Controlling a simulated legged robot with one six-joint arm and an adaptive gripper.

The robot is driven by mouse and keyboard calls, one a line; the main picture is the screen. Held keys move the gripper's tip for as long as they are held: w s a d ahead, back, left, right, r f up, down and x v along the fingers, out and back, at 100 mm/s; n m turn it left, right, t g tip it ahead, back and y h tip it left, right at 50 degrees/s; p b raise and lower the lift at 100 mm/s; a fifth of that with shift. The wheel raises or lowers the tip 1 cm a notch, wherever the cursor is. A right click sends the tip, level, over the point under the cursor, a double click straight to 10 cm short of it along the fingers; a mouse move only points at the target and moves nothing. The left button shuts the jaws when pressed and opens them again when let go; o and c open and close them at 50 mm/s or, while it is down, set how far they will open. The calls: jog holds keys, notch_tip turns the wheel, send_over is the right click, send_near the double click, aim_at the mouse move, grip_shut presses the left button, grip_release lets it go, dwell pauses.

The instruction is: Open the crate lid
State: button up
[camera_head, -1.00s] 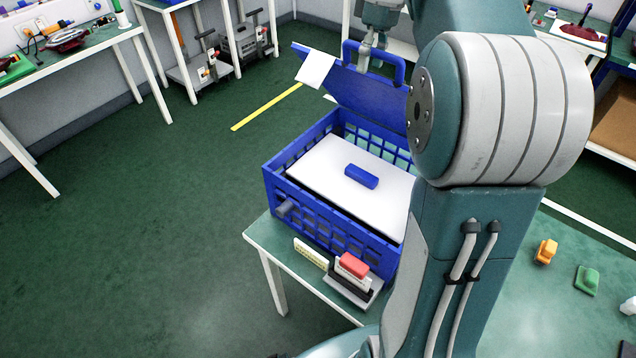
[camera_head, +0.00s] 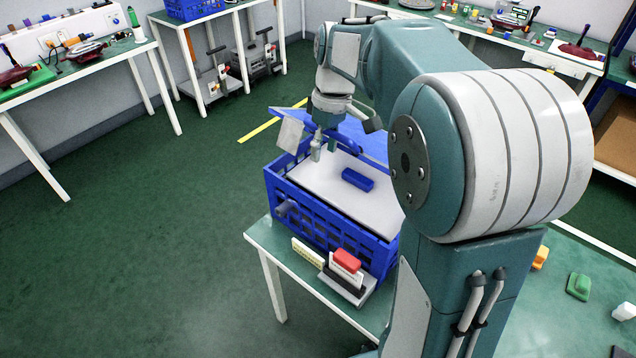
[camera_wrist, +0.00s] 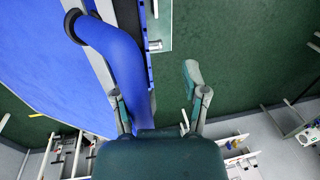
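The blue slatted crate (camera_head: 330,218) stands on a green-topped table. Its blue lid (camera_head: 372,145) is raised off the opening and tilts at the crate's back edge, partly hidden by my arm. A white tag (camera_head: 290,134) hangs at the lid's left corner. Inside the crate a white panel (camera_head: 320,185) with a blue grip (camera_head: 357,180) shows uncovered. My gripper (camera_head: 323,147) is at the lid's handle side. In the wrist view its fingers (camera_wrist: 160,103) are apart, and the lid's curved blue handle (camera_wrist: 112,48) runs down beside the left finger; whether they touch I cannot tell.
A red-topped block (camera_head: 347,260) in a grey holder and a cream strip (camera_head: 308,252) sit on the table in front of the crate. Benches with tools (camera_head: 75,68) line the walls. Green floor (camera_head: 150,250) is clear at the left.

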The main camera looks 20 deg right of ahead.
notch_tip(320, 180, down, 7)
jog(key=s+a+t+h, duration=0.1)
jog(key=a+h, duration=0.1)
jog(key=shift+s+a+r, duration=0.15)
jog(key=shift+s+a, duration=0.05)
jog(key=shift+a, duration=0.05)
